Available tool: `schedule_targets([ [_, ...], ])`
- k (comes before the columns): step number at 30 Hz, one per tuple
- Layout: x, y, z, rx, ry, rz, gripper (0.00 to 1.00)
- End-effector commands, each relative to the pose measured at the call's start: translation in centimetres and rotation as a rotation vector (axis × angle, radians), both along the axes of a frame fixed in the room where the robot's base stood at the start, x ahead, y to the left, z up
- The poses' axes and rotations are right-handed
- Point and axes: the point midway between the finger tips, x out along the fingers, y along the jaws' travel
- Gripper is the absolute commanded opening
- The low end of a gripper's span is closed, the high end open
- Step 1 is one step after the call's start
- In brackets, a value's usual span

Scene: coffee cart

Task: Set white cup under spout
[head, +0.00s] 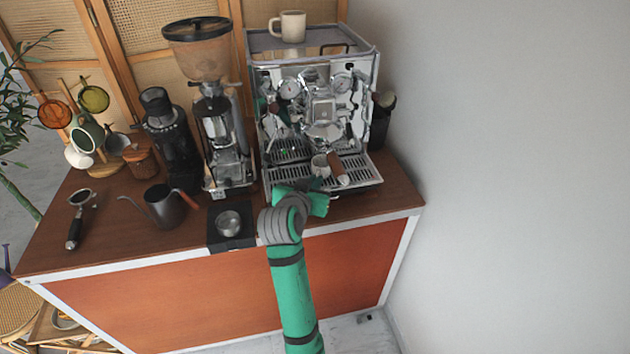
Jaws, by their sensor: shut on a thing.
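My gripper (317,184) is at the front of the silver espresso machine (366,120), over the front edge of its drip tray (365,178). It is shut on a small pale cup (319,164), which I take to be the white cup. The cup is just beyond my gripper, low over the tray and below the machine's group head (325,128). I cannot tell whether it touches the tray. The spout is hard to make out. A wooden portafilter handle (336,167) sticks out just right of the cup. My wrist hides part of the tray's front.
A cream mug (292,26) stands on top of the machine. A grinder (218,125) stands to its left, with a tamping station (230,222) in front. A dark kettle (165,206) and a loose portafilter (78,215) lie farther left. The wall is close on the right.

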Motion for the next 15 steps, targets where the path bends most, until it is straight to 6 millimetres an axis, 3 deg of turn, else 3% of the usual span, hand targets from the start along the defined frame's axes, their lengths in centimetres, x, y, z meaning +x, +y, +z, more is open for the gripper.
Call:
schedule_targets([
  [5,0.0,0.01,0.05,0.0,-0.001,0.0,0.0],
  [6,0.0,0.01,0.05,0.0,-0.001,0.0,0.13],
  [8,0.0,0.01,0.05,0.0,-0.001,0.0,0.28],
  [15,0.0,0.02,0.01,-0.001,0.0,0.0,0.28],
])
